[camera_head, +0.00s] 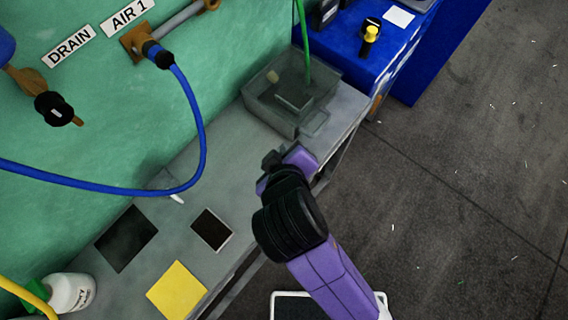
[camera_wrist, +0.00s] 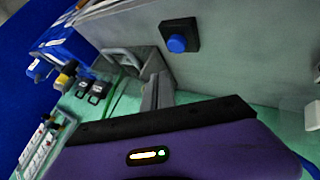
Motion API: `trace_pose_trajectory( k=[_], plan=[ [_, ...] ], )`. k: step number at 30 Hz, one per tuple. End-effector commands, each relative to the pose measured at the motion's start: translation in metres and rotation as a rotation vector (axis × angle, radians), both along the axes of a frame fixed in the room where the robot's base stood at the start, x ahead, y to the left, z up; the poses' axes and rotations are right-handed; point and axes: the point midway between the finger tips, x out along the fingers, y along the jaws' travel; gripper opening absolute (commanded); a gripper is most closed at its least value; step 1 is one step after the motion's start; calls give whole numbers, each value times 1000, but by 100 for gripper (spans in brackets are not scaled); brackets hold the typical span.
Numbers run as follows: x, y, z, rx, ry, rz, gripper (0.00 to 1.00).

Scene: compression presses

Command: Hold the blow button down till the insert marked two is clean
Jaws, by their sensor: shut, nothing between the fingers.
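A round blue button (camera_wrist: 177,44) on a black square plate is set in a grey surface in the wrist view. No label on it is readable, so I cannot tell for sure that it is the blow button. My gripper (camera_wrist: 158,92) is shut and empty, its grey fingers below and left of the button in that view, seemingly apart from it. In the head view my arm reaches over the bench's front edge, and the fingertips are hard to make out. A see-through box (camera_head: 258,103) holds a small greyish block (camera_head: 294,96); no mark two is readable.
The grey bench (camera_head: 185,207) carries a black square (camera_head: 126,239), a dark framed plate (camera_head: 212,230), a yellow square (camera_head: 176,291) and a white bottle (camera_head: 72,292). A blue hose (camera_head: 203,130) loops over it. A green hose (camera_head: 306,45) runs into the box.

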Motion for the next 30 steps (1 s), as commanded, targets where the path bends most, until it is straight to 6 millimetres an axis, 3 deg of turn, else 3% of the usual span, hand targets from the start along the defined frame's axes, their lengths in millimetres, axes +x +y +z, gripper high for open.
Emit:
trace_pose_trajectory(
  k=[1, 9, 30],
  plan=[
    [0, 0, -12, 1, -1, 1, 0],
    [0, 0, -32, -2, 0, 0, 0],
    [0, 0, -33, 0, -1, -1, 0]
  ],
)
